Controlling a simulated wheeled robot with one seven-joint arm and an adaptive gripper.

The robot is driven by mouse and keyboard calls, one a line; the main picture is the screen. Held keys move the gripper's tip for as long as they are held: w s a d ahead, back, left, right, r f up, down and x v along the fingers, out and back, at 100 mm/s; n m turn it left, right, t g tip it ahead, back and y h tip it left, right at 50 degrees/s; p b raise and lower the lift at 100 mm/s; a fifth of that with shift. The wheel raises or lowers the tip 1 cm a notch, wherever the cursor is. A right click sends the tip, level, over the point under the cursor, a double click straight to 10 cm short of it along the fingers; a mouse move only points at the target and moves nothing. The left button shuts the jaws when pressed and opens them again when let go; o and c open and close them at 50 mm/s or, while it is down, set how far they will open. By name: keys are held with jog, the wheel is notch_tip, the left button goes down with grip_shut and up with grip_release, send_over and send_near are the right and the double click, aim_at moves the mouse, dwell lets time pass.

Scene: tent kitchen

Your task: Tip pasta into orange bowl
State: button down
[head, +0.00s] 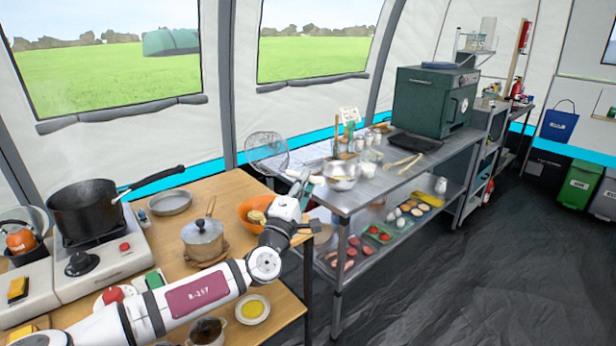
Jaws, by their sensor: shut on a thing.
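The orange bowl (250,204) stands near the far right edge of the wooden table. A pale yellow lump, which looks like the pasta (257,216), shows inside it; my arm covers part of the bowl's right side. My gripper (301,184) is just right of and above the bowl. It appears shut on the handle of a round wire-mesh strainer (266,150). The strainer is raised behind the bowl, with its round face tilted up towards the camera. I see no pasta in its mesh. The exact grip is too small to make out.
A lidded pot (203,240), a grey plate (170,202) and a black pan (86,208) on a burner stand left of the bowl. A yellow-filled dish (252,308) is in front. The metal counter (400,178), with a steel bowl (341,174), is close right of my gripper.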

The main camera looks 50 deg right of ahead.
jog(key=shift+w+d+r+g+y+p, duration=0.15)
jog(key=shift+r+y+p, duration=0.35)
jog(key=shift+p, duration=0.95)
jog(key=shift+s+d+r+g+y+p, duration=0.1)
jog(key=shift+d+r+y+p, duration=0.3)
jog(key=shift+p, duration=1)
jog(key=shift+w+d+r+g+y+p, duration=0.15)
jog(key=shift+r+y+p, duration=0.45)
jog(key=shift+p, duration=0.85)
jog(key=r+y+p, duration=0.1)
jog(key=p, duration=0.1)
jog(key=r+y+p, duration=0.1)
jog(key=p, duration=0.2)
jog(key=shift+d, duration=0.35)
jog(key=w+d+r+g+y+b, duration=0.2)
jog(key=d+r+g+y, duration=0.2)
jog(key=y, duration=0.9)
jog(key=d+r, duration=0.3)
jog(key=r, duration=0.1)
jog(key=shift+w+r+n+y, duration=0.25)
jog(key=shift+r+n+y, duration=0.05)
jog(key=shift+n, duration=0.1)
jog(key=shift+s, duration=0.15)
